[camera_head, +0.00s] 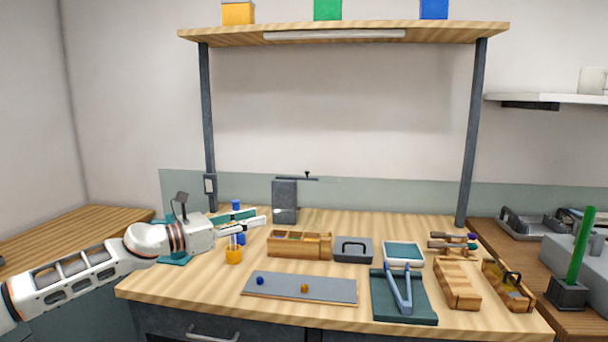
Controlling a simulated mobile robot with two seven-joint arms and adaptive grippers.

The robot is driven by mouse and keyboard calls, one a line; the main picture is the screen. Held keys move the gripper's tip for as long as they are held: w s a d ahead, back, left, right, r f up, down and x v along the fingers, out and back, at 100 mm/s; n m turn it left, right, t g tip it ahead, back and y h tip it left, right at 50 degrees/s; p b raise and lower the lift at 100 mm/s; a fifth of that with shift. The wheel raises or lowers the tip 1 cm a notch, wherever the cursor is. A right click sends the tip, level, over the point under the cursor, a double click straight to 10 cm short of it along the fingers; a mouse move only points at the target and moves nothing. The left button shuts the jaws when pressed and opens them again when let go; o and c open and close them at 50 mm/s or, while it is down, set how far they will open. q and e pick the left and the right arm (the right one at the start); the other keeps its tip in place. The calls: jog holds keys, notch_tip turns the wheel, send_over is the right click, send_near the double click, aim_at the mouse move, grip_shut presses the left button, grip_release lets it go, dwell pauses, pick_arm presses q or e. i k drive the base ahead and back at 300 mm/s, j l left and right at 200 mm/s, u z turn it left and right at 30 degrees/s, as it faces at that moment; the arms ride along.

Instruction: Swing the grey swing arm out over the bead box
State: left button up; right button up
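A grey upright block (284,202) stands at the back of the bench. A thin dark arm (300,178) with a small knob sits at its top and reaches to the right; it looks like the grey swing arm. A wooden compartment box (299,256) with small coloured contents stands in front and slightly right of it; I take it for the bead box. My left gripper (262,221) points right, left of the block and below the swing arm, apparently apart from both. Its fingers are too small to tell open from shut. My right gripper is out of view.
A grey mat (330,290) with two beads lies in front. Shelf posts (208,130) rise behind.

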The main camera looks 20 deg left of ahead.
aim_at(306, 177)
jog(key=i+j, duration=0.2)
jog(key=i, duration=0.25)
jog(key=i+j, duration=0.15)
jog(key=i, duration=0.35)
jog(key=i+j, duration=0.2)
jog(key=i, duration=0.25)
